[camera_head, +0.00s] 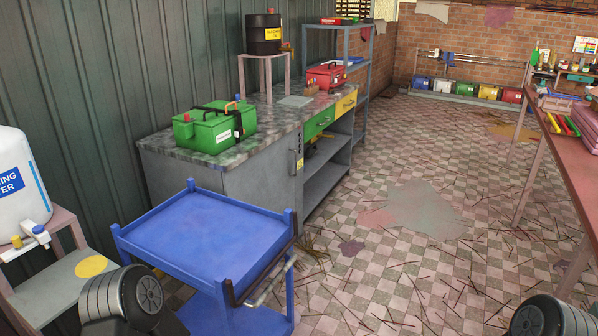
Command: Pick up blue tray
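A blue cart (205,237) with a tray-like, raised-rim top stands in the near left of the head view. Its top is empty, and a dark handle runs along its right side. A small flat blue item (347,61) lies on the grey rack at the back; it is too small to tell whether it is a tray. Parts of my arms show at the bottom left and bottom right edges. Neither of my grippers shows, so I cannot see whether they hold anything.
A workbench (281,119) with a green case (207,128) and red case (326,76) stands behind the cart. A water container (20,185) is at left. A reddish table (567,158) is at right. The checkered floor between has scattered sticks and stains.

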